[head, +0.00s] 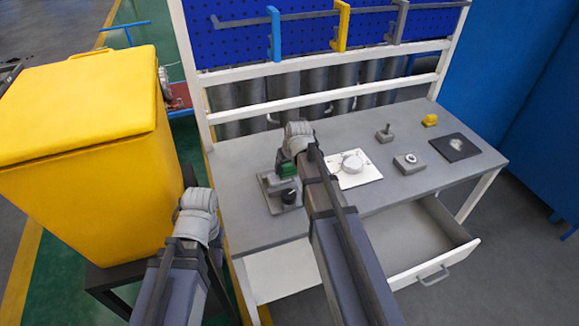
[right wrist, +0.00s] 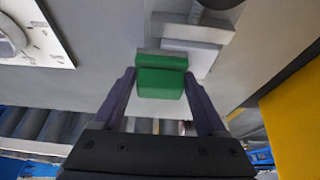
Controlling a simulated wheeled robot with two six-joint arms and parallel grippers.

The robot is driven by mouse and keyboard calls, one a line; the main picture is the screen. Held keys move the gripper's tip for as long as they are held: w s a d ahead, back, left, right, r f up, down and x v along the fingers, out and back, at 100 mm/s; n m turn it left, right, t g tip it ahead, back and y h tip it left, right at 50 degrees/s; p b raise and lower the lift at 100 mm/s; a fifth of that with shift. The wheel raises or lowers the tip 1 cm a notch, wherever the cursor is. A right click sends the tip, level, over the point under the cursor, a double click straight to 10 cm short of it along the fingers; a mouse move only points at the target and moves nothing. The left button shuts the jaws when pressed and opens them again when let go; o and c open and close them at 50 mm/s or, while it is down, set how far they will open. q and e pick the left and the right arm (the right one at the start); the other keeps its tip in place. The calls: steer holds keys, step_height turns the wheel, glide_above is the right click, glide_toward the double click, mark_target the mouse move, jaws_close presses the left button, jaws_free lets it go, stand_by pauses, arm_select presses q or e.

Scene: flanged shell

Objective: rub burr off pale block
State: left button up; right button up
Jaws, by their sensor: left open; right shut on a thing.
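My right gripper (right wrist: 160,80) is shut on a green block (right wrist: 161,78), which also shows in the head view (head: 288,170). The green block is close to a pale block (right wrist: 192,58) that sits under a grey clamp bar (right wrist: 190,28); I cannot tell whether they touch. The clamp stands on a grey base plate (head: 270,185) with a black knob (head: 288,196) at the bench's left end. No burr can be made out. My left wrist shows beside the yellow bin, but its gripper is hidden.
A white panel with a round dial (head: 352,163) lies right of the clamp. Farther right on the bench (head: 330,215) are small grey fixtures (head: 408,163), a yellow piece (head: 430,120) and a dark mat (head: 470,150). A drawer (head: 430,270) stands open in front. A yellow bin (head: 80,120) is at left.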

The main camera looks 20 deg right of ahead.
steer(key=shift+s+a+f, duration=0.1)
steer(key=shift+a, duration=1.05)
steer(key=shift+a, duration=1.55)
step_height(320, 180, up, 6)
steer(key=p, duration=0.6)
step_height(320, 180, up, 3)
steer(key=p, duration=0.3)
